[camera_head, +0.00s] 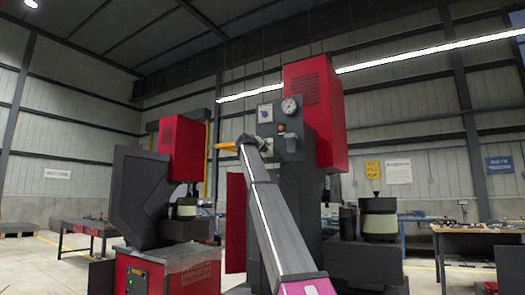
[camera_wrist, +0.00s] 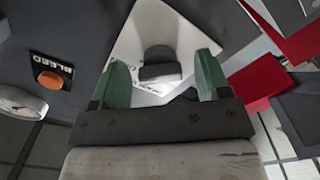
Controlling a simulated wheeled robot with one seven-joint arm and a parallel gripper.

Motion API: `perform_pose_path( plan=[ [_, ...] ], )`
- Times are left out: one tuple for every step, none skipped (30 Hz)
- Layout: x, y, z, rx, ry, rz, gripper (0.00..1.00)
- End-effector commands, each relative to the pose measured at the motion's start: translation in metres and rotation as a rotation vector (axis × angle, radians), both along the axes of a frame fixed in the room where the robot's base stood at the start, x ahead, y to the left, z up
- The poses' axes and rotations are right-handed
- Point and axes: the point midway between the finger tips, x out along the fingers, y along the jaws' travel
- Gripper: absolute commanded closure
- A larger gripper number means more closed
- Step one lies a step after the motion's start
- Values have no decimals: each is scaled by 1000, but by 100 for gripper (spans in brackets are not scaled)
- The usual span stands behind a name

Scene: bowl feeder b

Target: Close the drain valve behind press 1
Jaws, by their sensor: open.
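In the wrist view my gripper (camera_wrist: 163,66) has its two green fingers apart. A dark, blocky knob or handle (camera_wrist: 160,72) on a pale plate (camera_wrist: 150,28) shows between them; I cannot tell whether the fingers touch it. In the head view my arm reaches up to the control panel of the nearer red and grey press (camera_head: 318,110), and its end hides part of the panel's lower left. A yellow-orange bar (camera_head: 226,145) shows left of the arm's end. I cannot identify a drain valve for certain or tell which press is number 1.
An orange button (camera_wrist: 49,79) labelled BLEED and a round gauge (camera_wrist: 22,103) are left of the fingers. The gauge also shows on the panel in the head view (camera_head: 289,107). A second red press (camera_head: 182,147) stands left. A workbench (camera_head: 475,232) stands right.

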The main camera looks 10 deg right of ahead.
Motion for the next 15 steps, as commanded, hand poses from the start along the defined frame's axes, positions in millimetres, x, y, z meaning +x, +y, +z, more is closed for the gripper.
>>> perform_pose_path(
  plan=[
    [0,0,0,0,0,0,30],
    [0,0,0,0,0,0,30],
    [0,0,0,0,0,0,30],
    [0,0,0,0,0,0,30],
    [0,0,0,0,0,0,37],
    [0,0,0,0,0,0,50],
    [0,0,0,0,0,0,60],
    [0,0,0,0,0,0,70],
    [0,0,0,0,0,0,80],
    [0,0,0,0,0,0,80],
    [0,0,0,0,0,0,80],
    [0,0,0,0,0,0,80],
    [-1,0,0,-1,1,0,80],
    [-1,0,0,-1,2,-1,80],
    [-1,0,0,-3,3,-1,80]
  ],
)
